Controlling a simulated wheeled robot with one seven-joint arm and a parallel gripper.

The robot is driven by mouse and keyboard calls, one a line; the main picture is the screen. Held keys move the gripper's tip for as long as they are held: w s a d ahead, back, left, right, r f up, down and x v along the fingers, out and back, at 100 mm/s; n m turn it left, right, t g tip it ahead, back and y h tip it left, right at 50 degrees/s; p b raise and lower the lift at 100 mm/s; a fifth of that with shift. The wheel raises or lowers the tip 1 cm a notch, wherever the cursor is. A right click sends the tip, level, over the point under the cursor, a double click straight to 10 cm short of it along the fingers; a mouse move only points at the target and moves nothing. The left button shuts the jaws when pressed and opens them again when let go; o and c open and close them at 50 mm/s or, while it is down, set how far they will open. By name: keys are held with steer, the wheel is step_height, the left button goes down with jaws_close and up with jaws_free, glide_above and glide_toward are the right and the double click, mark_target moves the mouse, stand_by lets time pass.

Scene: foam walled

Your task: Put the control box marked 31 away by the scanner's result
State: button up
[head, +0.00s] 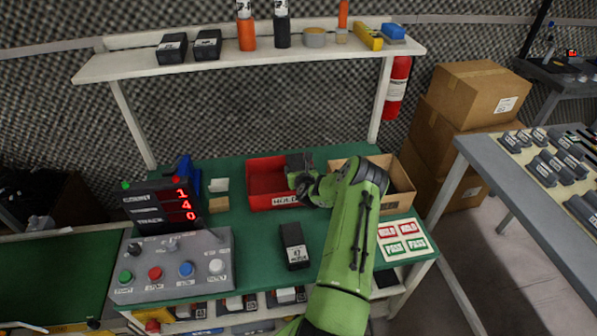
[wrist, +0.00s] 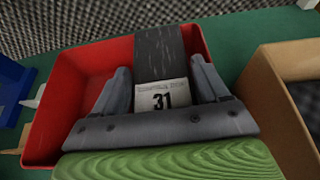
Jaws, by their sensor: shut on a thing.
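The control box marked 31 (wrist: 160,60) is dark with a white label, and in the wrist view it sits between my fingers over the red bin. My gripper (wrist: 163,88) is shut on it. In the head view my gripper (head: 300,178) is above the right part of the red bin (head: 272,201), which is labelled HOLD. I cannot tell whether the box touches the bin floor. The scanner display (head: 163,207) shows red digits 1, 4 and 0 in rows. A cardboard bin (head: 403,185) stands just right of the red one.
Another dark box (head: 293,245) with a white label lies on the green bench in front of the red bin. A button panel (head: 172,268) is at the left front. Red and green cards (head: 404,240) lie at the right. A shelf (head: 250,55) spans above the back.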

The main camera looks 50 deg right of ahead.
steer(key=shift+s+a+f+b, duration=0.15)
steer(key=shift+f+b, duration=0.15)
steer(key=shift+f, duration=0.2)
steer(key=o, duration=1.4)
steer(key=shift+f, duration=0.1)
